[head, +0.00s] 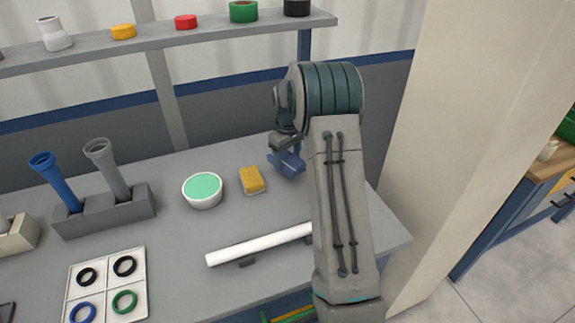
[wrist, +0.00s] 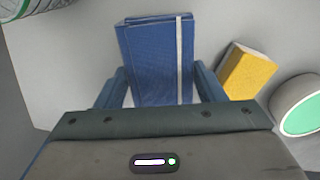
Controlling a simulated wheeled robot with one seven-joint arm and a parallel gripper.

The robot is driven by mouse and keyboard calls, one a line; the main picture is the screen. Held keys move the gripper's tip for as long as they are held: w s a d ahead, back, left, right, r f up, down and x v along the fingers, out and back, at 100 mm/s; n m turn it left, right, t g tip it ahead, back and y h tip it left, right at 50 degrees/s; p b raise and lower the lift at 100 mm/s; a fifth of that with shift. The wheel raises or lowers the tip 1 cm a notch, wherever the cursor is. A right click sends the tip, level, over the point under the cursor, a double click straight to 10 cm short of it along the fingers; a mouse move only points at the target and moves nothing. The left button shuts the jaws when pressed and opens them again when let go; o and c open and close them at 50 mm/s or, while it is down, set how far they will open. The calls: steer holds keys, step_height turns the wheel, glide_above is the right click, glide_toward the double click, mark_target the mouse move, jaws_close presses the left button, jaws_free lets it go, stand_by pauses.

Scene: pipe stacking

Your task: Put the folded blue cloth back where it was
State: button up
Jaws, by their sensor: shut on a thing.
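The folded blue cloth (wrist: 158,60) is a dark blue block with a white stripe near its right side in the wrist view. My gripper (wrist: 160,88) is shut on it, with one finger at each side. In the head view the cloth (head: 290,166) is below my gripper (head: 285,150), over the back right part of the grey bench (head: 170,250), partly hidden by my arm. I cannot tell whether the cloth touches the bench.
A yellow sponge-like block (head: 252,180) lies just left of the cloth, with a white bowl with green contents (head: 203,190) beyond it. A white pipe (head: 258,244) lies in front on dark supports. A holder (head: 104,212) with blue and grey pipes and a ring tray (head: 107,287) are left.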

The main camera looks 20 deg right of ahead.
mark_target(288, 159)
steer(key=shift+f, duration=1.95)
steer(key=shift+f, duration=0.1)
steer(key=shift+f, duration=0.15)
steer(key=o, duration=1)
steer(key=shift+c, duration=0.2)
steer(key=shift+r, duration=0.2)
